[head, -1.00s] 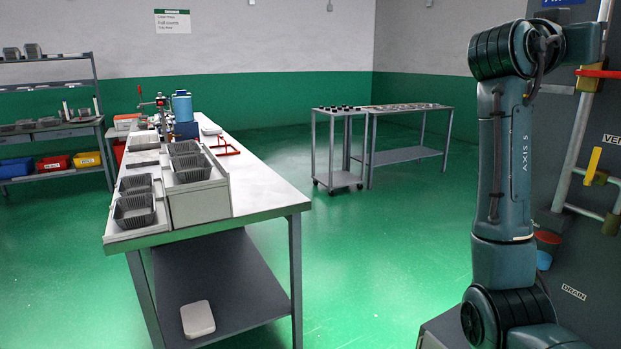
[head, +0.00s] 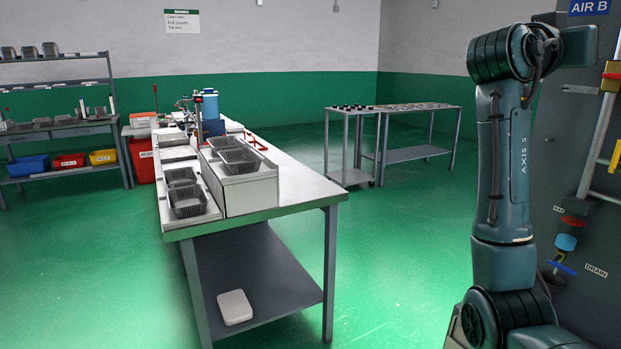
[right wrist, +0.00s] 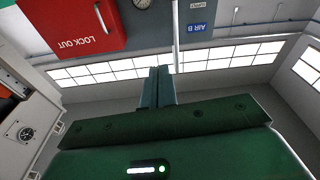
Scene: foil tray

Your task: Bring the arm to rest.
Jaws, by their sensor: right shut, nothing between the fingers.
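My right arm (head: 503,170) stands folded upright at the right of the head view; its gripper is outside that view. In the right wrist view my right gripper (right wrist: 158,72) points up towards the windows and ceiling. Its two fingers are together with nothing between them. My left gripper is in neither view.
A workbench (head: 300,195) with foil trays (head: 188,200) stands left of centre. A dark panel (head: 570,150) with pipes and valves is close beside my right arm. A red lock-out box (right wrist: 75,25) shows in the wrist view. Green floor (head: 410,230) lies open between bench and arm.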

